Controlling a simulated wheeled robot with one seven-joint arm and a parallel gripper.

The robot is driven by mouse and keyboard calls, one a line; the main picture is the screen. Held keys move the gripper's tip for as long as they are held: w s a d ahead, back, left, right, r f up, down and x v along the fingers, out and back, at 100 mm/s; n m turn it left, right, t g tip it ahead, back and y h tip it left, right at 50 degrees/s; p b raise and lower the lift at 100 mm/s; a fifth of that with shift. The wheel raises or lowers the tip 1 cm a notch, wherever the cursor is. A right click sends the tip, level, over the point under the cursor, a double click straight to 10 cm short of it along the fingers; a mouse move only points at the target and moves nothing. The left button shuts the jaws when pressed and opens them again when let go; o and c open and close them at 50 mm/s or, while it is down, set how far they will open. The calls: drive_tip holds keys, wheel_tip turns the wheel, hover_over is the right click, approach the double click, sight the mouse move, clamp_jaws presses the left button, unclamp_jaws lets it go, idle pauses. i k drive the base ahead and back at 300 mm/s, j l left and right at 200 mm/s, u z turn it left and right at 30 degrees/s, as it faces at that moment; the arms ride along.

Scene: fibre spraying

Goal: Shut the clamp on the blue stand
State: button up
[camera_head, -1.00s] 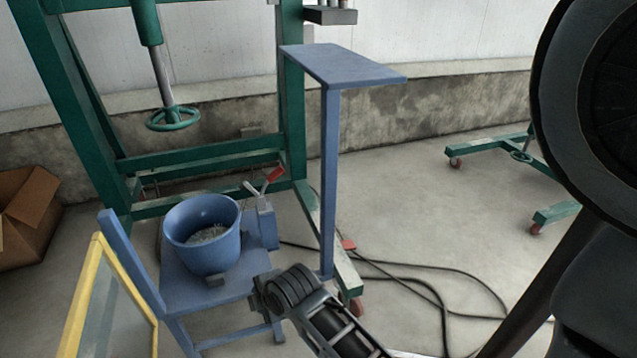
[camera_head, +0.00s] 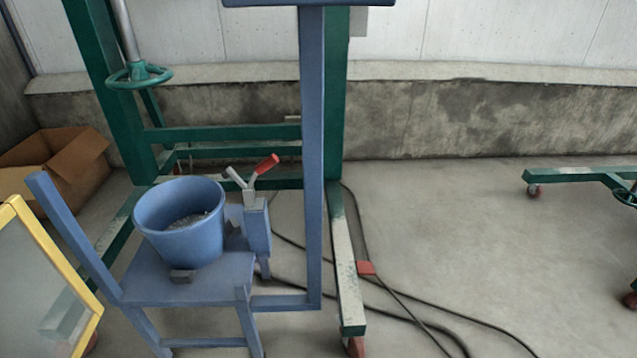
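The blue stand (camera_head: 160,287) is at the lower left, with a seat-like top on legs and a tall post at its right. A blue bucket (camera_head: 182,222) with grey contents stands upright on it. The clamp (camera_head: 250,183) is mounted on a blue block at the right of the bucket. Its red-tipped handle (camera_head: 266,164) sticks up and to the right, and a grey arm rises to the left, so the two spread in a V. The clamp looks open. My gripper is not in view.
A yellow-framed panel (camera_head: 88,340) stands at the left front of the stand. A cardboard box (camera_head: 75,170) lies behind it. A green frame (camera_head: 335,120) stands behind the stand. Black cables (camera_head: 400,295) cross the floor at right. Open floor (camera_head: 450,220) lies to the right.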

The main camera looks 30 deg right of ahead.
sight(272, 161)
drive_tip(key=i+l+z, duration=0.3)
drive_tip(key=z, duration=0.15)
drive_tip(key=i+l+z, duration=0.15)
drive_tip(key=i+z, duration=0.3)
